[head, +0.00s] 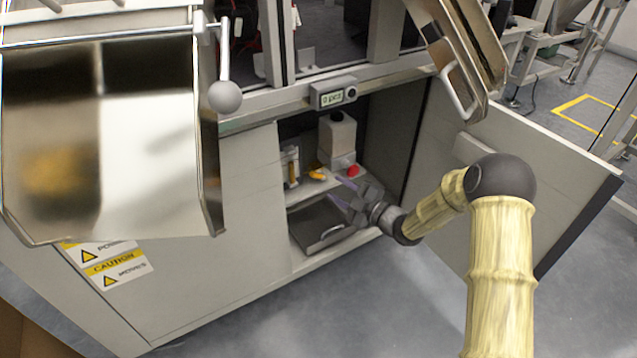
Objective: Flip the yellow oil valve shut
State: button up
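A small yellow-orange valve handle (317,174) shows inside the open cabinet, at the front of a shelf and left of a red knob (353,171). A white oil bottle (338,134) stands just above and behind them. My gripper (338,190) reaches into the cabinet from the right. Its two fingers look spread apart with nothing between them. The fingertips are a little below and right of the yellow handle and seem apart from it, though the depth is hard to judge. The exact angle of the handle is too small to tell.
The cabinet door (540,180) stands open on the right, beside my arm. A grey tray (322,228) lies on the cabinet floor below the shelf. A metal chute (462,60) hangs above right.

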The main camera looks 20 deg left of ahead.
aim_at(316, 176)
jog(key=b+x, duration=0.3)
jog(key=x, duration=0.4)
jog(key=shift+f, duration=0.15)
jog(key=shift+w+a, duration=0.15)
jog(key=shift+a, duration=0.35)
jog(key=shift+c, duration=0.3)
grip_shut()
